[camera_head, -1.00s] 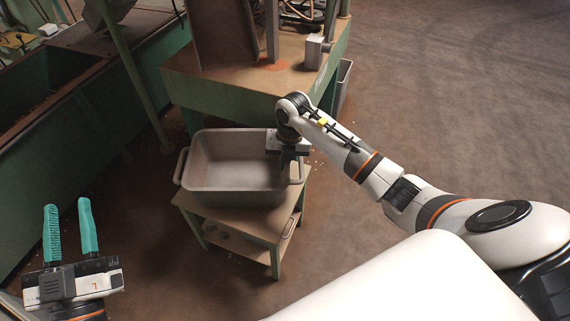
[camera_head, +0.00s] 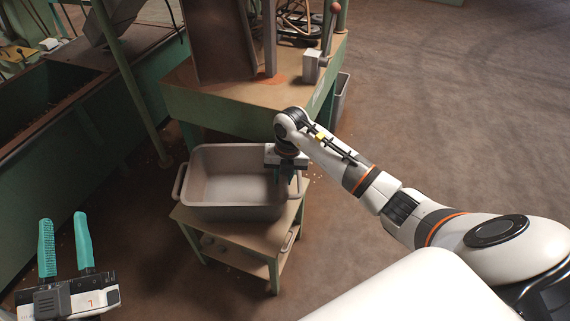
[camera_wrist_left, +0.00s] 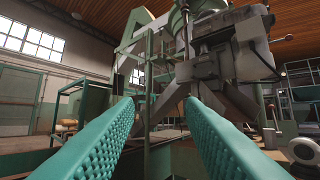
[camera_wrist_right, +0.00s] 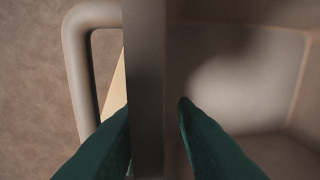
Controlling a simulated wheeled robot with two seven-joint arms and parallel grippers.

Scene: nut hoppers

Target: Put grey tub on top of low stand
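The grey tub (camera_head: 235,211) sits upright on the top board of the low stand (camera_head: 262,228), with its left handle out past the board's left edge. It looks empty. My right gripper (camera_head: 284,172) points down at the tub's right wall. In the right wrist view its fingers (camera_wrist_right: 155,115) straddle the tub rim (camera_wrist_right: 145,60), with a visible gap between the inner finger and the wall; the outer fingertip is partly hidden behind the rim. My left gripper (camera_head: 66,240) is open and empty at the lower left, away from the tub. It also shows in the left wrist view (camera_wrist_left: 160,105).
A green-sided workbench (camera_head: 230,110) stands right behind the low stand, with a hopper chute and a lever on it. A long green trough (camera_head: 60,130) runs along the left. A grey bin (camera_head: 342,98) is beside the bench. The floor at the right is clear.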

